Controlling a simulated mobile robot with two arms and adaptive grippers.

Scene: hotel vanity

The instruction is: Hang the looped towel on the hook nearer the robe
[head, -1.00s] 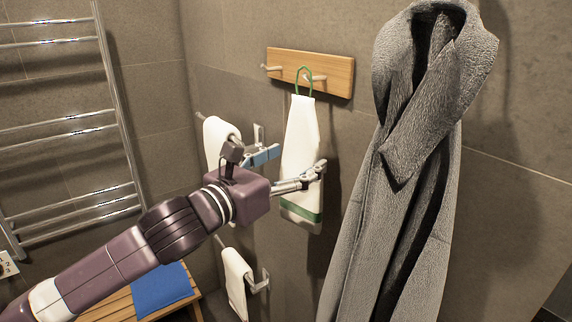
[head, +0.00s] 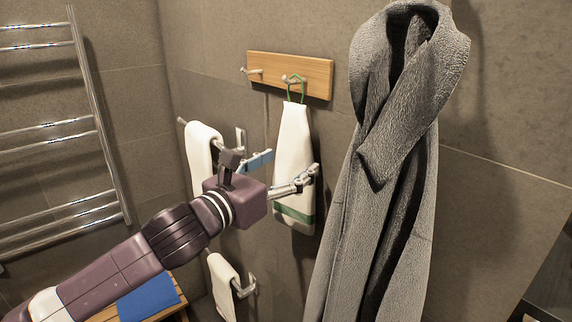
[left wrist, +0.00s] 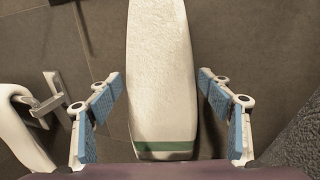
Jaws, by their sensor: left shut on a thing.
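The looped towel (head: 292,150) is white with a green band near its lower end and hangs upright. Its green loop (head: 303,92) is at the right hook (head: 292,79), the one nearer the robe; I cannot tell whether it is around the peg or only in front of it. The grey robe (head: 390,170) hangs to the right. My left gripper (head: 285,168) is shut on the towel's lower half, a blue-padded finger on each side. In the left wrist view the towel (left wrist: 162,75) runs between the fingers; its top and loop are out of frame. My right gripper is not in view.
The wooden hook board (head: 318,75) also carries a left hook (head: 252,71), which is empty. White towels hang on a bar (head: 203,150) and a lower holder (head: 222,280). A chrome rack (head: 100,130) and a bench with a blue cloth (head: 148,298) are at left.

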